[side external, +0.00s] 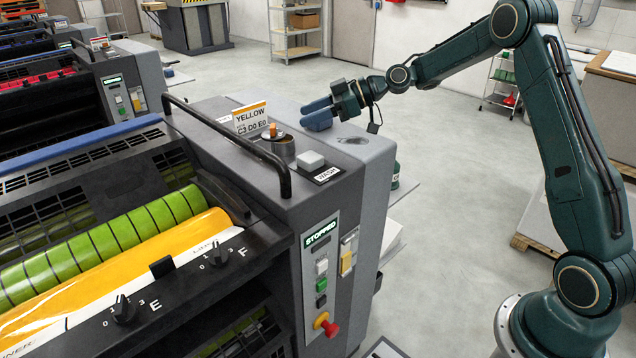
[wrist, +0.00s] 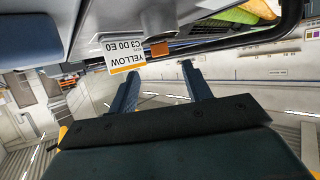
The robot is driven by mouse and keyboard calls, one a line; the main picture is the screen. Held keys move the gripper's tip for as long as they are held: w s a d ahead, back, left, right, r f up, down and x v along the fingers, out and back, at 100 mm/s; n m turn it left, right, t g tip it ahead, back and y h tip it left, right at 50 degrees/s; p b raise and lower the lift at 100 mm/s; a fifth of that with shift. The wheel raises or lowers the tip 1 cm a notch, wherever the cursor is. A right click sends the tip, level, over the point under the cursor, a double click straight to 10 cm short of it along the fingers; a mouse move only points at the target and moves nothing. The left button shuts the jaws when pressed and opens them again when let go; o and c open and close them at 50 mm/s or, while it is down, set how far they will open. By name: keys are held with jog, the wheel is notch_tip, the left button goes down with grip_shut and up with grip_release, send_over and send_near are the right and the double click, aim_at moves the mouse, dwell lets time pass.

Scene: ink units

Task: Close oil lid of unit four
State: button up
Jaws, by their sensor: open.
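The nearest press unit (side external: 215,120) carries a sign reading YELLOW C3 D0 E0 (side external: 250,117); no unit number is legible. In front of the sign stands a short dark metal cup (side external: 282,150) with a small orange-brown piece (side external: 273,131) at its top. I cannot tell whether this is the oil lid or how it is set. My gripper (side external: 319,113) is above the unit's grey top, right of the cup and apart from it, its blue fingers open and empty. In the wrist view the fingers (wrist: 158,88) point toward the unit, with the sign (wrist: 127,50) and orange-brown piece (wrist: 162,46) beyond.
A black handrail (side external: 225,140) runs along the unit's top, left of the cup. A white block (side external: 310,160) and a WASH label (side external: 328,175) lie nearby. A dark patch (side external: 352,140) marks the top. The front panel has a red knob (side external: 330,328) and a STOPPED display (side external: 321,233).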

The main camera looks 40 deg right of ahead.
aim_at(284, 134)
jog(key=x, duration=0.7)
jog(key=shift+w+a+f, duration=0.1)
jog(key=shift+w+a, duration=0.1)
jog(key=c, duration=1)
jog(key=shift+s+m, duration=0.15)
jog(key=shift+m, duration=0.15)
jog(key=shift+s+a+m+t+h, duration=0.1)
jog(key=shift+s+m+t+h, duration=0.2)
jog(key=shift+m+t+h, duration=0.55)
jog(key=shift+s+m+t+h, duration=0.3)
jog(key=shift+m+t+h, duration=0.25)
jog(key=shift+m+h, duration=0.5)
jog(key=shift+s+a+m+t+h, duration=0.1)
jog(key=shift+s+m+t+h, duration=0.15)
jog(key=shift+m+h, duration=0.65)
jog(key=shift+s+a+m+t+h, duration=0.1)
jog(key=shift+s+m+t+h, duration=0.15)
jog(key=shift+m+h, duration=0.65)
jog(key=shift+s+a+m+t+h, duration=0.1)
jog(key=shift+s+m+t+h, duration=0.15)
jog(key=shift+m+h, duration=0.6)
jog(key=shift+h, duration=0.45)
